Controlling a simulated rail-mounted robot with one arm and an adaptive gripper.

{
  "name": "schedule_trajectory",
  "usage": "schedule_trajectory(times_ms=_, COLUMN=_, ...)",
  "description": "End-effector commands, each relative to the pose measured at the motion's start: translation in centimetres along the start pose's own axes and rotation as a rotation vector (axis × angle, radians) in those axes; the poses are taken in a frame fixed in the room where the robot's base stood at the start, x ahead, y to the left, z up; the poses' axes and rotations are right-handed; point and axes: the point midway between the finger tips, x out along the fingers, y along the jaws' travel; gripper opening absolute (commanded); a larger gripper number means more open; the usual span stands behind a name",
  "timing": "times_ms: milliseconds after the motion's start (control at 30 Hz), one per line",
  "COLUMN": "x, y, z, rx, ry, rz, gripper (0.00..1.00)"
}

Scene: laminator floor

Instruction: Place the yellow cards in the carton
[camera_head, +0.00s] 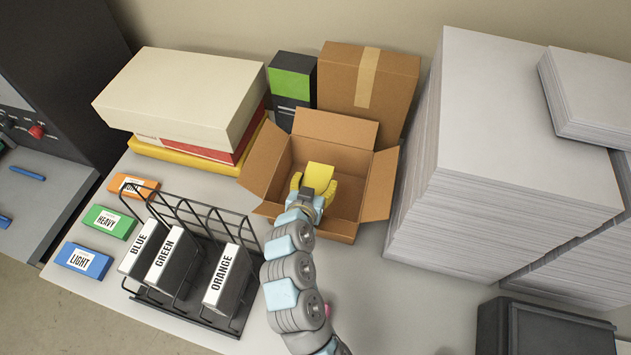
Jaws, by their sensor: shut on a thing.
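The open brown carton (376,187) stands at the middle of the table with its flaps spread outward. My gripper (315,182) is over the carton's opening, its yellow fingers pointing in toward the back wall. It is shut on a yellow thing, which I take to be the yellow cards (320,175), held between the fingers. I cannot tell whether the cards touch the carton's floor. My arm hides part of the carton's front left side.
A wire rack (207,225) with labelled dark holders stands left of my arm. Orange, green and blue labelled boxes (109,221) lie further left. A closed carton (369,80) is behind. Tall white paper stacks (500,150) rise close on the right. A black bin (545,330) is front right.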

Motion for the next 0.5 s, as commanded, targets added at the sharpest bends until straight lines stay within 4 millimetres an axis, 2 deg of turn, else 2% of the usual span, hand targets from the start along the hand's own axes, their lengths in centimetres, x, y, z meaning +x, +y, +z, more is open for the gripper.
schedule_trajectory(times_ms=67, x=-0.03, y=0.00, z=-0.11, rx=0.000, ry=0.002, rz=0.000, gripper=0.33)
schedule_trajectory(times_ms=100, x=-0.02, y=-0.01, z=-0.08, rx=0.000, ry=0.001, rz=0.000, gripper=0.85)
schedule_trajectory(times_ms=167, x=-0.02, y=-0.01, z=-0.07, rx=0.000, ry=0.001, rz=0.000, gripper=1.00)
schedule_trajectory(times_ms=500, x=-0.14, y=0.00, z=-0.36, rx=-0.001, ry=0.000, rz=0.000, gripper=1.00)
